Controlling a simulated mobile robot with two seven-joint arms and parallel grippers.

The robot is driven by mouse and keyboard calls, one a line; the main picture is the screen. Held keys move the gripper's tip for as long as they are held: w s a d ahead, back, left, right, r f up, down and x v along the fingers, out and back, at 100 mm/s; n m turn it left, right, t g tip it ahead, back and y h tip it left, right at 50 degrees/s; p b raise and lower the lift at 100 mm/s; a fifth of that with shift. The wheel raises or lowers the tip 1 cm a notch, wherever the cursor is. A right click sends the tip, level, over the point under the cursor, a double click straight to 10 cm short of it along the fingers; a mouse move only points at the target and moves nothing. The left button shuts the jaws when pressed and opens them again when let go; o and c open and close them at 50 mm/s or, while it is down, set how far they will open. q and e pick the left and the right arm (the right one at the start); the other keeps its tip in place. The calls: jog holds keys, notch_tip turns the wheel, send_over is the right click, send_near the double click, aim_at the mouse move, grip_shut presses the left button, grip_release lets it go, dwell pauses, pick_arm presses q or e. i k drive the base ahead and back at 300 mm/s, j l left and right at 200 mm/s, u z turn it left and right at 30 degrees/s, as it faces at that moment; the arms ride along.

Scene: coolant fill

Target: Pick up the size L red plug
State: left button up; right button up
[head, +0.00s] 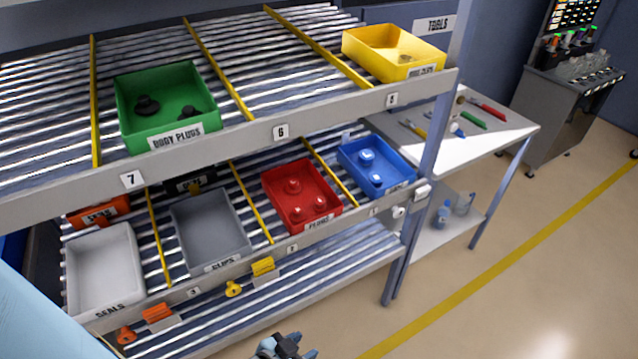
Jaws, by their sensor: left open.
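Red plugs, among them one at the back (293,186), one at the front right (320,202) and one at the front left (297,214), stand in the red bin (272,204) labelled PLUGS on the middle shelf. Their size marks are too small to read, so I cannot tell which is size L. My left gripper (284,346) shows at the bottom edge of the head view, open, well below and apart from the red bin. Only its top shows. My right gripper is not in view.
A grey bin (211,231) stands left of the red bin and a blue bin (376,166) right of it, with yellow dividers between. The upper shelf's front rail (235,138) lies above, carrying a green bin (120,107) and a yellow bin (360,50). The floor at right is clear.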

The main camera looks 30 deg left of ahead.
aim_at(292, 186)
jog(key=i+l, duration=0.2)
jog(key=l, duration=0.15)
jog(key=i+l, duration=0.2)
jog(key=l, duration=0.15)
jog(key=i+l+u, duration=0.1)
jog(key=l, duration=0.25)
jog(key=u, duration=0.4)
jog(key=l+u, duration=0.15)
jog(key=u, duration=0.2)
jog(key=i+u, duration=0.1)
jog(key=u, duration=0.3)
jog(key=l+u, duration=0.15)
jog(key=u, duration=0.25)
